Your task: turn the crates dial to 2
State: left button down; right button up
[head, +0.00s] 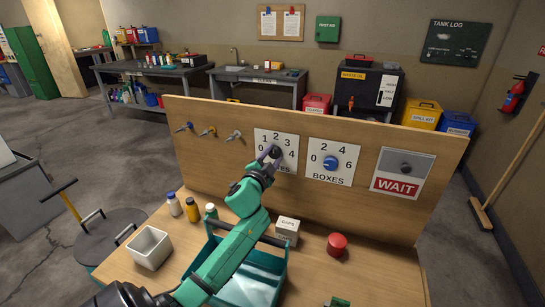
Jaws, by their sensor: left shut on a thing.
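The crates dial plate (262,137) is a white card with numbers 0 to 4 on the upright wooden board. Its label is mostly hidden, with only the end "ES" showing. My left gripper (271,155) is shut on the dark crates knob (276,151). The gripper and arm cover part of the knob and the plate's lower part. I cannot tell which number the knob points to. My right gripper is not in view.
Right of it are the boxes dial (330,163) with a blue knob and a grey-and-red WAIT panel (401,184). Below stand a teal tray (278,268), a small white box (287,229), a red round object (337,244), several bottles (193,209) and a white bin (150,247).

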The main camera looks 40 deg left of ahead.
pick_arm(q)
jog(key=shift+c, duration=1.6)
grip_release()
jog(key=b+v, duration=0.3)
jog(key=v, duration=1.1)
jog(key=shift+s+d, duration=0.2)
jog(key=shift+s, duration=0.1)
